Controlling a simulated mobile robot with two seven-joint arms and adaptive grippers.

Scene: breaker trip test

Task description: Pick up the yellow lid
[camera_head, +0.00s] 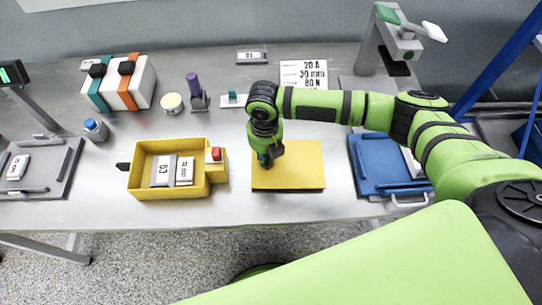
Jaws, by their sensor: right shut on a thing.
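The yellow lid (300,168) is a flat rectangular panel near the front edge of the table, right of the yellow box. My right gripper (266,161) points down at the lid's left part and is shut on it. The fingertips are small and partly hidden by the wrist, so the exact grip point is unclear. The open yellow box (136,189) holds a grey and white block marked 03 (162,171) and has a red button (216,154) at its right. I cannot tell whether the lid touches the table. My left gripper is not in view.
A blue tray (372,165) with a handle lies right of the lid, and a grey tray (62,158) lies at far left. A purple-handled tool (194,88), a round cream disc (172,103) and a printed card (303,73) stand behind. Bare table shows between box and lid.

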